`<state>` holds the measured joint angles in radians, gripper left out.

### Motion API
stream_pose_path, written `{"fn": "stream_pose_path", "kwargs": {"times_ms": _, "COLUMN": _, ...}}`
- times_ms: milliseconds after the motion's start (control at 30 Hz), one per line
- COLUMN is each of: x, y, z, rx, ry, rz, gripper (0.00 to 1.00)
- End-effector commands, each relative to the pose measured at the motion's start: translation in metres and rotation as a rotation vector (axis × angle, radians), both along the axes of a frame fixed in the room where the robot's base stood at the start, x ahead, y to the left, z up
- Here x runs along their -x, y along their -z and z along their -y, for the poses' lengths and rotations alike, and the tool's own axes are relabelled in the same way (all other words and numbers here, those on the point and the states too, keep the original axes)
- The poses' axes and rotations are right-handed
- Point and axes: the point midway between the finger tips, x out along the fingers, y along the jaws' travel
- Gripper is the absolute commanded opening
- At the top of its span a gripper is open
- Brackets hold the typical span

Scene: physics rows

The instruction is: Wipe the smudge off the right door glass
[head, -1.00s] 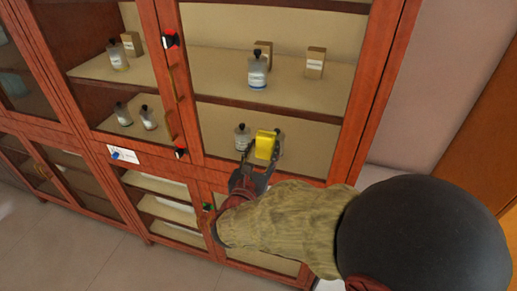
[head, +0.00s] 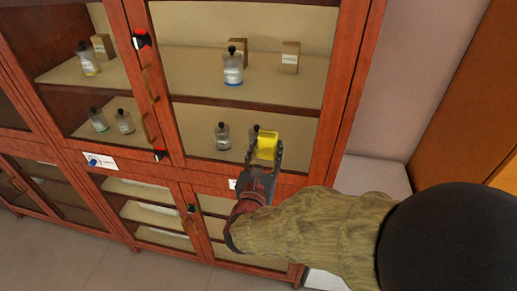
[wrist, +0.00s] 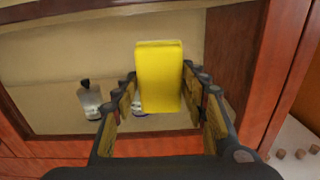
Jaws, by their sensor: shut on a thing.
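My gripper (head: 266,158) is shut on a yellow sponge block (head: 267,145) and holds it up in front of the lower part of the right door glass (head: 190,122). In the wrist view the sponge (wrist: 160,75) stands between the two fingers of my gripper (wrist: 161,95), with the glass and its wooden frame behind. I cannot tell whether the sponge touches the glass. I cannot make out a smudge on the glass; the sponge and fingers cover part of it.
Bottles (head: 233,68) and small boxes (head: 290,57) stand on shelves behind the glass. A door handle (head: 150,86) is on the door's left side. Below are lower cabinet doors (head: 158,215). A pale low surface (head: 372,178) lies right of the cabinet.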

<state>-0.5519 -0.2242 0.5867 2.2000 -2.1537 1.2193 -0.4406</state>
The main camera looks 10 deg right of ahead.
Motion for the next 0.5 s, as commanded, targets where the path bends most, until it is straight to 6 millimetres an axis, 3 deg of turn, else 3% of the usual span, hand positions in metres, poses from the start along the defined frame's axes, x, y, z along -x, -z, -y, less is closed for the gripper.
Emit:
{"fn": "stream_pose_path", "kwargs": {"times_ms": 267, "x": -0.003, "y": -0.001, "z": 0.000, "rx": 0.000, "ry": -0.002, "rz": 0.001, "gripper": 0.23}}
{"fn": "stream_pose_path", "kwargs": {"times_ms": 500, "x": -0.008, "y": -0.001, "z": -0.018, "rx": -0.001, "ry": -0.006, "rz": 0.003, "gripper": 0.23}}
